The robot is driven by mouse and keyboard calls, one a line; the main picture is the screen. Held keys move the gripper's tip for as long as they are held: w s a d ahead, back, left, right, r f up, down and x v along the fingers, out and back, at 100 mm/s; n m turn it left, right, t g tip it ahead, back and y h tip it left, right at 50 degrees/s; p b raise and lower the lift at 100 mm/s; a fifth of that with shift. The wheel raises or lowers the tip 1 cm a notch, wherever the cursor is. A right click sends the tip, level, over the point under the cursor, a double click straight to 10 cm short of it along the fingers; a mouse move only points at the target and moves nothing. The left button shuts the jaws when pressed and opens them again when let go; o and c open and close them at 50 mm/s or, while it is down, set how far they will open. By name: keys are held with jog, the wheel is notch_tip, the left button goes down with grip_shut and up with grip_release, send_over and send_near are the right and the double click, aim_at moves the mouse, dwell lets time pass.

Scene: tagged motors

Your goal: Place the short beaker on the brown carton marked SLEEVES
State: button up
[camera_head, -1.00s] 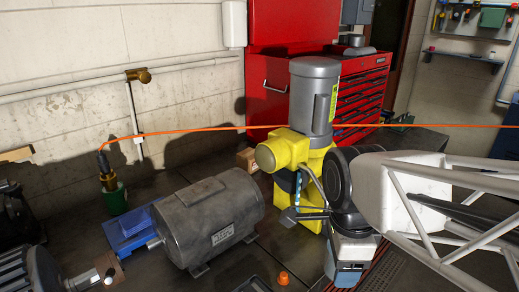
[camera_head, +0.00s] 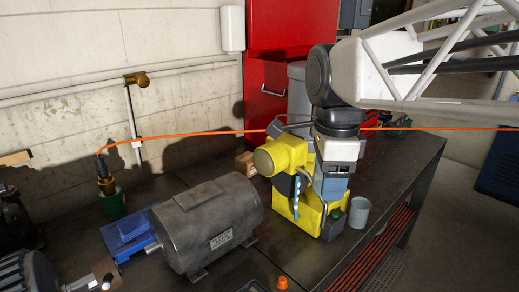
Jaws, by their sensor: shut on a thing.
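My gripper (camera_head: 333,208) hangs down in front of the right side of the yellow motor unit. Its fingertips are small and hard to make out. A short pale grey beaker (camera_head: 358,213) shows just right of and level with the low end of my gripper. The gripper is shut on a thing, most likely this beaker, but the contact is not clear.
An orange cable (camera_head: 200,136) crosses above the carton. A green cup (camera_head: 113,205) stands at left. The table (camera_head: 405,170) is fairly clear at right.

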jog(key=w+a+f, duration=0.1)
jog(key=w+a, duration=0.4)
jog(key=w, duration=0.9)
jog(key=w+a+f, duration=0.1)
jog(key=w+a, duration=0.4)
jog(key=w, duration=0.9)
jog(key=w+a+f, duration=0.1)
jog(key=w+a, duration=0.4)
jog(key=w, duration=0.9)
notch_tip(320, 180, down, 18)
jog(key=shift+w+a+f, duration=0.15)
jog(key=shift+w+a, duration=0.05)
jog(key=shift+w, duration=0.1)
send_over(248, 157)
jog(key=shift+f, duration=0.7)
jog(key=shift+f, duration=0.1)
jog(key=shift+f, duration=1.65)
